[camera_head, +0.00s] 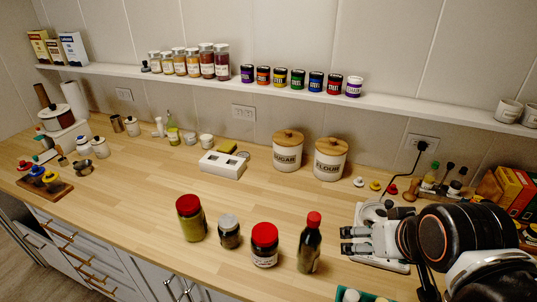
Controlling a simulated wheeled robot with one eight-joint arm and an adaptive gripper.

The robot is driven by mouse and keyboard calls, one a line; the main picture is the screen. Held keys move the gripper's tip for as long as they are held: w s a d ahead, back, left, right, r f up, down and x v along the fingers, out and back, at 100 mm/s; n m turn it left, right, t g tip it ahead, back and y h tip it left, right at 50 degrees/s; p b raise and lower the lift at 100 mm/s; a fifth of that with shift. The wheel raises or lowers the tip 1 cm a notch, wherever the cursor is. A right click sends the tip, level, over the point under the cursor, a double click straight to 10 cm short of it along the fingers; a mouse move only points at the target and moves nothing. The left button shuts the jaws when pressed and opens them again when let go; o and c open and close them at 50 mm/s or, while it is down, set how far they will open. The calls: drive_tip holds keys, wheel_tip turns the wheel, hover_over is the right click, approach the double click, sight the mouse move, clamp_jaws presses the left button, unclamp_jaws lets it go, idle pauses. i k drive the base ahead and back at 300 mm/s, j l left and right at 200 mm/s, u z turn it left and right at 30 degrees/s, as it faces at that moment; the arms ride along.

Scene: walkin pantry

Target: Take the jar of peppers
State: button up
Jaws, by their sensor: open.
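A tall jar with a red lid and yellow-green contents (190,222) stands upright near the front edge of the counter. A shorter jar with a red lid, dark red contents and a white label (264,250) stands further right. I cannot read their labels, so I cannot tell which holds peppers. My gripper (347,240) is at the right, open and empty, its fingers pointing left. It is right of the jars and touches none of them. My arm covers part of the counter at the lower right.
A small dark jar with a grey lid (229,234) stands between the two red-lidded jars. A dark bottle with a red cap (310,245) stands between the shorter jar and my gripper. Canisters (288,155) line the back.

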sight(190, 213)
drive_tip(key=u, duration=1.25)
drive_tip(key=i+j, duration=0.55)
drive_tip(key=j, duration=0.2)
drive_tip(key=l, duration=0.15)
drive_tip(key=k, duration=0.05)
